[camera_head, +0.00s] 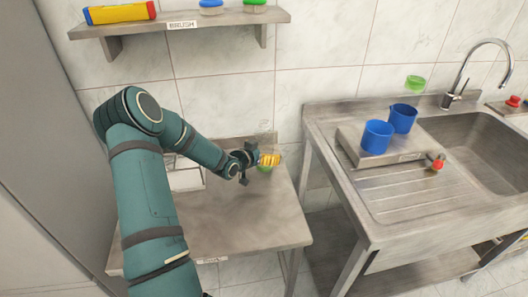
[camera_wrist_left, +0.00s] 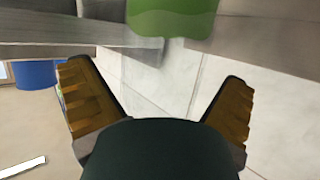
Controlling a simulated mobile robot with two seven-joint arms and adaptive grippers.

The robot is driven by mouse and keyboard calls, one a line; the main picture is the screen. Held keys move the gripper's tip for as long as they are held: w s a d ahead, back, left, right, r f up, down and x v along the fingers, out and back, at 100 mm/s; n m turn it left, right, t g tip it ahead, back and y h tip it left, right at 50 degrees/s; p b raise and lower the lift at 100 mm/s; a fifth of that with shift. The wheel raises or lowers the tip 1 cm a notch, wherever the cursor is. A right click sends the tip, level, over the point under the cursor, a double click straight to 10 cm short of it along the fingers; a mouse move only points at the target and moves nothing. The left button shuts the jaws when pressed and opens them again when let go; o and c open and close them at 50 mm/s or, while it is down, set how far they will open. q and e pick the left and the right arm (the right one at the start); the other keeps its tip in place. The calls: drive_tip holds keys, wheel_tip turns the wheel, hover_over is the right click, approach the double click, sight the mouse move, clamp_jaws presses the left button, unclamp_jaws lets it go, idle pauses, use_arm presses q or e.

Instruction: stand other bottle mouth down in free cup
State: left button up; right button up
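My left gripper (camera_head: 268,160) is over the back right of the small table, with its yellow fingers beside a mostly clear bottle with a green part (camera_head: 264,168). In the left wrist view the fingers (camera_wrist_left: 158,95) are spread apart, and the green part (camera_wrist_left: 172,16) shows beyond them at the top; I see no finger touching it. The clear part is hard to make out. Two blue cups stand on a raised metal stand: a near one (camera_head: 377,137) and a far one (camera_head: 402,119). A green piece (camera_head: 415,82) shows above the far cup, seemingly another clear bottle. My right gripper is out of view.
The steel table (camera_head: 225,220) has a bare front half and a pale tray (camera_head: 185,179) at its back left. A gap separates it from the sink unit (camera_head: 400,202). A wall shelf (camera_head: 190,24) hangs above. A red-ended item (camera_head: 438,163) sits by the stand.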

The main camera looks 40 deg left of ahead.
use_arm(q)
drive_tip(key=shift+r, duration=0.15)
drive_tip(key=p+v, duration=0.2)
drive_tip(key=v, duration=1)
